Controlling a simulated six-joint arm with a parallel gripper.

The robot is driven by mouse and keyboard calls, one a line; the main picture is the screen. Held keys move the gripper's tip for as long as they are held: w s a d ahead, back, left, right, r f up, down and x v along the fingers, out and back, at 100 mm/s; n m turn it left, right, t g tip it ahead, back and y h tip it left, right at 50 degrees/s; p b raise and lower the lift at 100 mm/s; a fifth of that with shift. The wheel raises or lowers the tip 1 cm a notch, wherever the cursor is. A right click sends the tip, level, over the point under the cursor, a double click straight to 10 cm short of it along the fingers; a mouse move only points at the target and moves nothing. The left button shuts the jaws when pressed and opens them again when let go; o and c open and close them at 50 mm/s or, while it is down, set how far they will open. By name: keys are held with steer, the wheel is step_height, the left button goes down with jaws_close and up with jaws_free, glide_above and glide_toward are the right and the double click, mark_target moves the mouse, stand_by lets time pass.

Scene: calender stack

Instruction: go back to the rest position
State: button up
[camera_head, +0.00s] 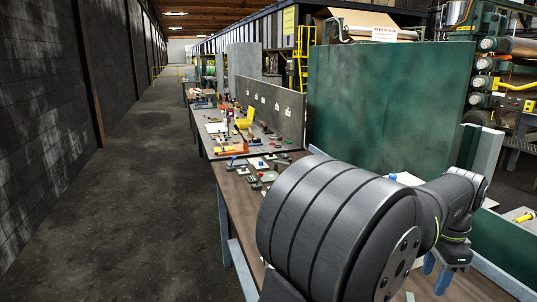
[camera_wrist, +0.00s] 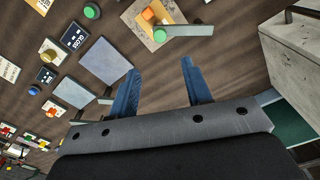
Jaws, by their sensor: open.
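My gripper (camera_wrist: 160,66) shows in the wrist view with its two blue fingers spread apart. Nothing is between them except the brown wooden tabletop seen beyond. In the head view my gripper (camera_head: 436,272) is at the lower right, with its blue fingers pointing down above the bench. My large dark arm joint covers much of the near bench in that view. In the wrist view a grey flat plate (camera_wrist: 106,62) lies just left of the fingers. A tan board (camera_wrist: 165,28) with orange and green pieces lies beyond them.
The workbench (camera_head: 238,200) runs away along the aisle, with small parts and tools on it. A tall green panel (camera_head: 388,105) stands behind my arm. A grey block (camera_wrist: 290,50) is at the right in the wrist view. The aisle floor (camera_head: 140,180) is clear.

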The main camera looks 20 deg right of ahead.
step_height(320, 180, down, 13)
steer(key=shift+f, duration=0.2)
steer(key=shift+s+d+r+n, duration=0.15)
steer(key=shift+s+d+n, duration=0.25)
steer(key=shift+d+n, duration=0.3)
steer(key=w+d+n, duration=0.1)
steer(key=d+n, duration=0.9)
steer(key=n, duration=0.4)
steer(key=shift+w+d, duration=0.15)
steer(key=shift+d, duration=0.15)
steer(key=shift+n, duration=0.3)
